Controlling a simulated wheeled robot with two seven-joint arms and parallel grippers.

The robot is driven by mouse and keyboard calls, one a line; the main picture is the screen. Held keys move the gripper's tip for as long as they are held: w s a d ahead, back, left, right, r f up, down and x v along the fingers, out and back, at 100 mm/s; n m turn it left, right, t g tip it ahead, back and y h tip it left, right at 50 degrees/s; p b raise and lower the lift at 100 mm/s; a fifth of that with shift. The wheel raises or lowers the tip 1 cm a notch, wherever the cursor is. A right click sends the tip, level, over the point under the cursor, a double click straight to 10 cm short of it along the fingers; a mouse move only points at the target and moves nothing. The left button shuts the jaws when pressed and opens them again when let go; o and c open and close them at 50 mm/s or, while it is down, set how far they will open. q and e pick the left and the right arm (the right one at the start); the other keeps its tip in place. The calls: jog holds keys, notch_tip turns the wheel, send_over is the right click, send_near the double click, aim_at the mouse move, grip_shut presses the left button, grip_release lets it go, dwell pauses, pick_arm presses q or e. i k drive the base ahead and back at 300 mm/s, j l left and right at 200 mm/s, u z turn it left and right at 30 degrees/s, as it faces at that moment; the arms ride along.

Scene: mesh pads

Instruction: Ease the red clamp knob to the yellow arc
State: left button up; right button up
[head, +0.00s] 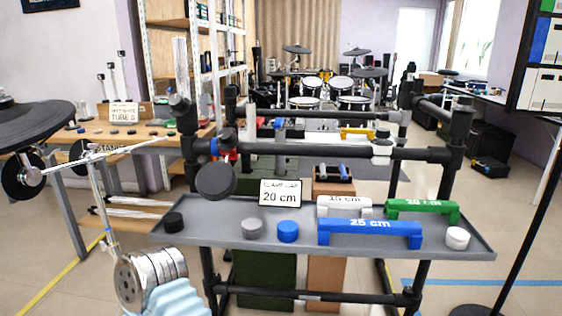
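A small red part (229,153), which looks like the red clamp knob, sits on the black drum rack (300,151) at its left end. It is close to a small blue part (214,147) and above a round black pad (215,181). Its turn angle is too small to read. Neither gripper can be made out. A silver, ribbed light-blue assembly (150,280) stands at the lower left, with no fingers visible.
A grey tray (335,244) spans the front, holding black, grey, blue and white knobs, a blue 25 cm bar (369,232), a green bar (422,209) and a 20 cm sign (280,193). A cymbal stand (105,225) is at left. Open floor lies at right.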

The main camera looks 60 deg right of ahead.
aim_at(226, 136)
jog(key=z, duration=1.85)
